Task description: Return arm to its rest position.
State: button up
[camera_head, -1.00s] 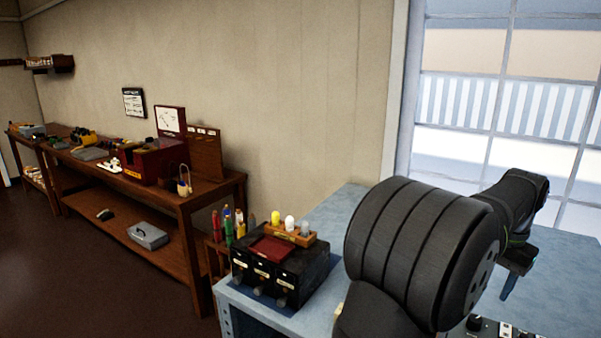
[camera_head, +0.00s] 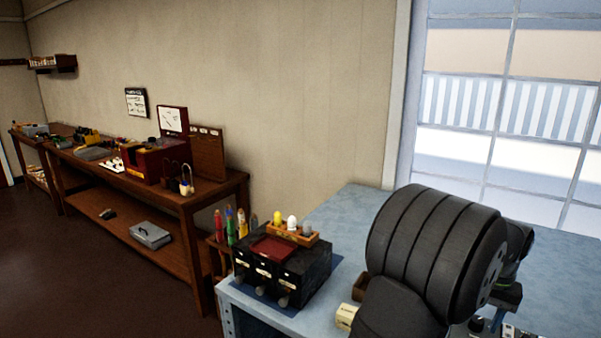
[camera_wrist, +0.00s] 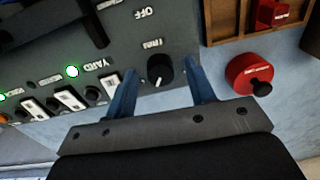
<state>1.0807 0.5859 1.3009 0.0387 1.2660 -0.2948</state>
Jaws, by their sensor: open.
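My gripper (camera_wrist: 161,72) is open and empty in the wrist view, with its two blue fingers apart. A black knob (camera_wrist: 159,72) on a grey control panel (camera_wrist: 185,35) shows between the fingertips; I cannot tell the gap between them and the knob. The panel has lettering, lit green lamps and several small switches. In the head view my arm (camera_head: 435,245) fills the lower right and hides most of the gripper and panel.
In the head view a black drawer box (camera_head: 285,265) stands on the blue bench (camera_head: 345,215), with a cream block (camera_head: 346,316) near my arm. The bench's back is clear.

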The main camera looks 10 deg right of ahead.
jog(key=shift+n, duration=1.2)
notch_tip(320, 180, up, 12)
jog(key=shift+s+d+f, duration=0.15)
jog(key=o, duration=1.1)
jog(key=s+d+r+m+t+h, duration=0.1)
jog(key=s+d, duration=0.2)
jog(key=s, duration=0.9)
jog(key=s+d+r+t+h, duration=0.1)
jog(key=s+d, duration=0.2)
jog(key=s, duration=0.9)
jog(key=s+d+r+m+t+h, duration=0.1)
jog(key=s+d, duration=0.2)
jog(key=s, duration=0.8)
jog(key=x, duration=0.9)
jog(key=shift+f, duration=0.2)
jog(key=shift+r, duration=0.1)
